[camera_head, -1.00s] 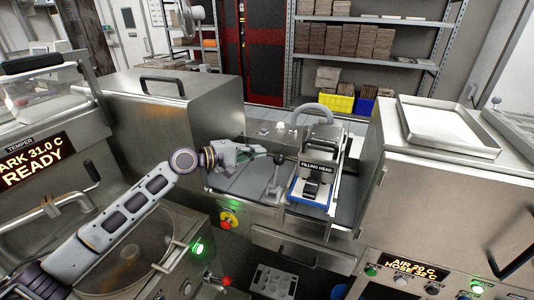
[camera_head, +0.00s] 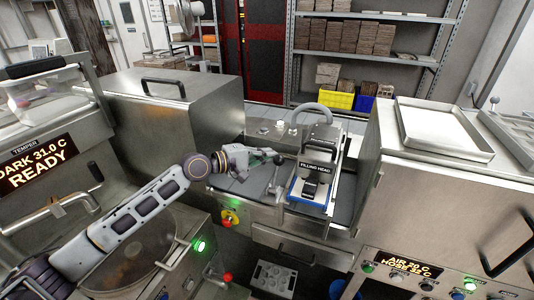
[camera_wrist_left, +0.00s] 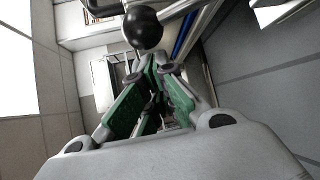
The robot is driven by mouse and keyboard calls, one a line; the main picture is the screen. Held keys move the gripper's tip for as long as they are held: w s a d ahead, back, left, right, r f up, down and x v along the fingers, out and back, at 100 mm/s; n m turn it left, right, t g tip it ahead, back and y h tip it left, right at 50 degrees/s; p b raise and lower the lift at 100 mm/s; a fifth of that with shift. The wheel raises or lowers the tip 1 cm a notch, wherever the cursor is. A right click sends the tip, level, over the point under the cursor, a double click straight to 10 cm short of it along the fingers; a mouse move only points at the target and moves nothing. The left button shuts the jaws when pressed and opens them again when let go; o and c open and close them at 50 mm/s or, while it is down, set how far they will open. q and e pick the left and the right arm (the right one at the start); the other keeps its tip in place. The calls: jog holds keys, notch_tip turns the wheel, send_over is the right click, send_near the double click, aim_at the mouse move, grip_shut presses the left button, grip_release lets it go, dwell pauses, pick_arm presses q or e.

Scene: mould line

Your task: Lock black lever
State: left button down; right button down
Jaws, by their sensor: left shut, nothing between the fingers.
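The black lever shows as a round black knob (camera_wrist_left: 143,29) just beyond my fingertips in the left wrist view. In the head view the lever (camera_head: 277,164) stands upright left of the filling head, its knob close to my fingertips. My left gripper (camera_head: 270,157) is shut and empty, its fingers reaching toward the knob from the left. Its green finger pads meet in the left wrist view (camera_wrist_left: 155,68). I cannot tell whether they touch the knob. The filling head (camera_head: 315,168) sits on a blue-edged plate to the right. My right gripper is not in view.
A steel housing (camera_head: 170,105) stands behind my arm, and a steel cabinet with a tray (camera_head: 440,130) stands to the right. A red and yellow button (camera_head: 230,218) is below the lever. A grey perforated crate (camera_head: 275,277) sits low in front. Shelves stand at the back.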

pick_arm(q)
jog(key=shift+s, duration=0.2)
dwell(0.6)
jog(key=shift+s+r+b, duration=0.1)
jog(key=shift+s+b, duration=0.05)
jog(key=shift+b, duration=0.4)
